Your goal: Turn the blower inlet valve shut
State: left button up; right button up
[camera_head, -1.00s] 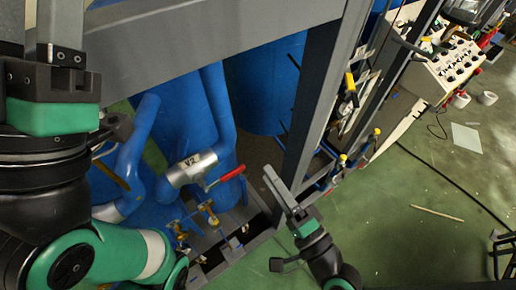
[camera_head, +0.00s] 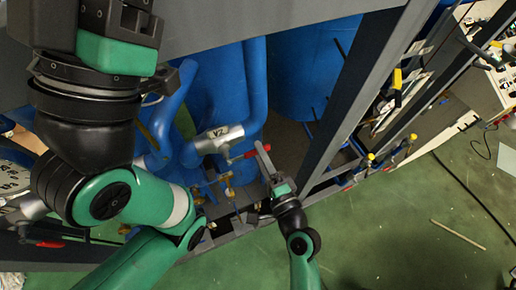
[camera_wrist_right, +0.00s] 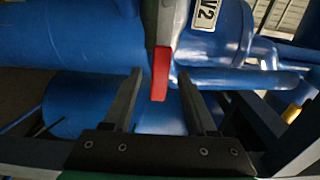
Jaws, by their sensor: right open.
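A valve labelled V2 (camera_head: 218,139) sits on the blue pipework, with a grey body and a red lever handle (camera_head: 250,154) pointing right. In the right wrist view the red handle (camera_wrist_right: 160,74) points down toward my gripper, its end between the two fingertips. My right gripper (camera_wrist_right: 160,80) is open, with a finger on each side of the handle and visible gaps. In the head view the right gripper (camera_head: 262,150) is at the handle's outer end.
Grey frame beams (camera_head: 365,85) stand right of the valve and cross above it. Small brass fittings (camera_head: 228,187) are below the valve. Another red handle (camera_head: 46,244) and a gauge (camera_head: 10,178) are at the lower left. The green floor at right is mostly clear.

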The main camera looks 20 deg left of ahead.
jog(key=shift+x, duration=1)
grip_shut()
dwell(0.7)
